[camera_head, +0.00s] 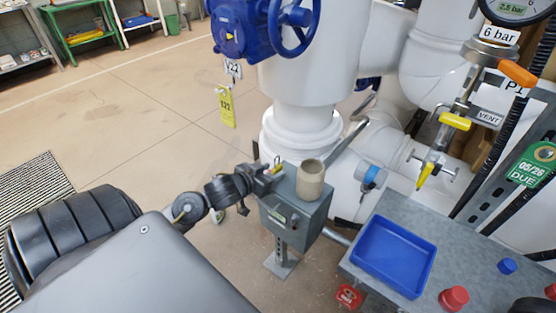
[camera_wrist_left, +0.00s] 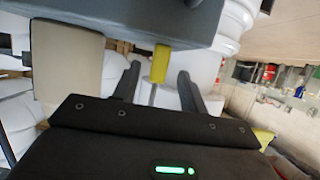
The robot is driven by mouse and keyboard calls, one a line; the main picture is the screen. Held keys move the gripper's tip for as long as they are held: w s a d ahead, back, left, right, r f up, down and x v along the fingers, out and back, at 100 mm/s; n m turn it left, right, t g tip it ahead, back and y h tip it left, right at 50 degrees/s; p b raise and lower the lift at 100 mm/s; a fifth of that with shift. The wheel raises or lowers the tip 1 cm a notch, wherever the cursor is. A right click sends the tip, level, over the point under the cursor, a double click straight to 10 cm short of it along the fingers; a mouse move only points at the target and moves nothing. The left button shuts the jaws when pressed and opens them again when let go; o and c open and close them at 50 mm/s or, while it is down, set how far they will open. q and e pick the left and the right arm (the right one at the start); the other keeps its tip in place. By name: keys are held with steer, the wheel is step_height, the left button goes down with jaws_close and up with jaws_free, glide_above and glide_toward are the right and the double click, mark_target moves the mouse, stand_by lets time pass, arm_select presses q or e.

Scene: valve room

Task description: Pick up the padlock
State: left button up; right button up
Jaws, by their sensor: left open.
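A small padlock with a yellow body (camera_wrist_left: 160,63) shows in the left wrist view beside the edge of the grey box (camera_wrist_left: 190,18), with a thin metal part extending from it. In the head view only a small bit of the padlock (camera_head: 277,160) shows at the box's left back edge. My left gripper (camera_head: 268,172) is open at the box's left edge. In the left wrist view, the left gripper (camera_wrist_left: 160,82) has its two fingers on either side of the padlock, with gaps visible. My right gripper is not in view.
A beige cup (camera_head: 311,182) stands on the grey box, just right of the left gripper. A metal bench (camera_head: 350,262) with a blue tray (camera_head: 393,255) is at right. White pipes and a blue valve (camera_head: 240,28) stand behind. The floor at left is mostly free.

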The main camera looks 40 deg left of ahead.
mark_target(281, 167)
arm_select(q)
steer(key=shift+b+x, duration=0.5)
steer(key=shift+x, duration=2.15)
steer(key=shift+d+r, duration=0.1)
steer(key=shift+d, duration=0.05)
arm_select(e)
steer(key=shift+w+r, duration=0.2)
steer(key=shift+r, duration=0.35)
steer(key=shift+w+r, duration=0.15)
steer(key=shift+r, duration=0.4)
arm_select(q)
steer(key=shift+c, duration=0.3)
jaws_close()
